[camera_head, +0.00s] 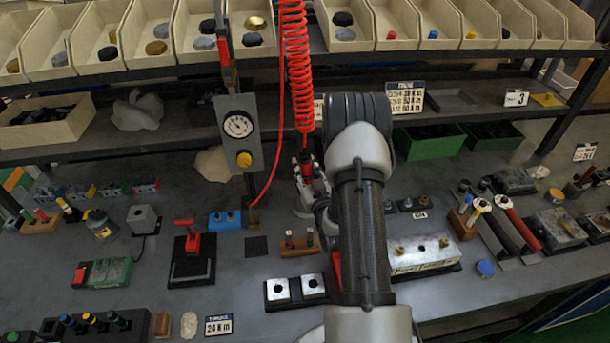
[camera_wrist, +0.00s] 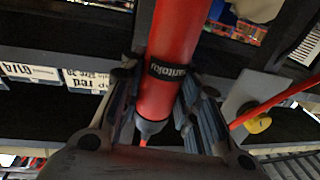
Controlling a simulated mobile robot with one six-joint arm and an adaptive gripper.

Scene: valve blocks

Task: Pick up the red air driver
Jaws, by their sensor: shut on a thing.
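The red air driver (camera_wrist: 178,58) is a red cylinder with a dark printed band and a grey end. It stands between the two fingers of my gripper (camera_wrist: 160,105) in the wrist view, and the fingers are shut on it. In the head view my gripper (camera_head: 308,180) is just below the red coiled hose (camera_head: 296,75), which hangs from above and runs down to the driver. My own arm hides part of the gripper and most of the driver there.
A pressure gauge panel (camera_head: 239,131) with a yellow knob stands just left of the hose. A block with two square plates (camera_head: 296,291) and a long metal block (camera_head: 425,254) lie on the bench below. Shelves with bins (camera_head: 335,25) run along the back.

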